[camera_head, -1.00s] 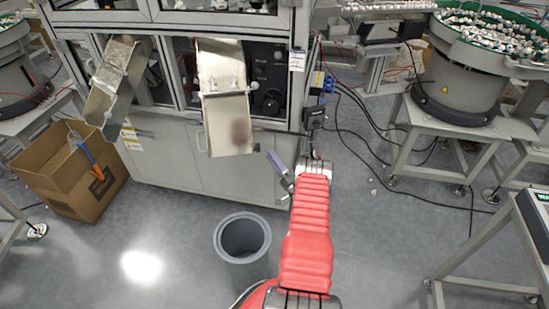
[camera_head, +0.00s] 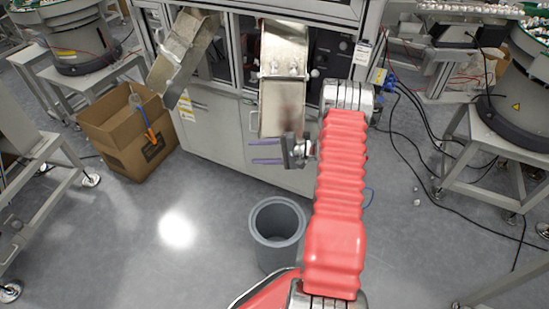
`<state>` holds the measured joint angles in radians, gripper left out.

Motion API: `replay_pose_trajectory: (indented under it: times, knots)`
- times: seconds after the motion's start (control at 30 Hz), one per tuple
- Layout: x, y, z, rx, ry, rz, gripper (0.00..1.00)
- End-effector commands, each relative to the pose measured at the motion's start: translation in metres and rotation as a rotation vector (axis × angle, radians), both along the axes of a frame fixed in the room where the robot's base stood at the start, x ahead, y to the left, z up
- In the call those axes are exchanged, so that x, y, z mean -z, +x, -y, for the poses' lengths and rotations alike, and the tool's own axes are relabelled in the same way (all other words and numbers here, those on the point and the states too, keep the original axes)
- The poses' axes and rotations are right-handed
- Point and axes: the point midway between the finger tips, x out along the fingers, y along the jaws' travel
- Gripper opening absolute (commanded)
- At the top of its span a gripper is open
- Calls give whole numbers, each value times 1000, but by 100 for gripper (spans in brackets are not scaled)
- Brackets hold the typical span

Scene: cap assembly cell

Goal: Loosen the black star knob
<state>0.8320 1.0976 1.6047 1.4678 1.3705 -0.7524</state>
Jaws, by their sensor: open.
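I cannot make out the black star knob in this view. My red-sleeved arm covers the area right of the middle chute, and the gripper body blocks part of the chute's lower right corner. My gripper (camera_head: 264,152) has two purple fingers pointing left, spread apart with nothing between them. In the picture it lies just below the lower end of the middle metal chute (camera_head: 284,105), in front of the grey cabinet. I cannot tell its depth from the cabinet.
A grey bin (camera_head: 277,229) stands on the floor below the gripper. A cardboard box (camera_head: 125,135) stands at the left, near a second metal chute (camera_head: 180,55). A feeder bowl (camera_head: 520,95) and cables are at the right. The floor at the lower left is mostly clear.

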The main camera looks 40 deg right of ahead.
Motion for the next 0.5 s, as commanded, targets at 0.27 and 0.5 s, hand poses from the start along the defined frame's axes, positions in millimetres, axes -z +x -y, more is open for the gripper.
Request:
replay_pose_trajectory:
  times: [0.27,0.5]
  knots:
    - [-66,0,-59,-178,-109,-55,49]
    - [-113,-13,-107,-314,-220,-103,49]
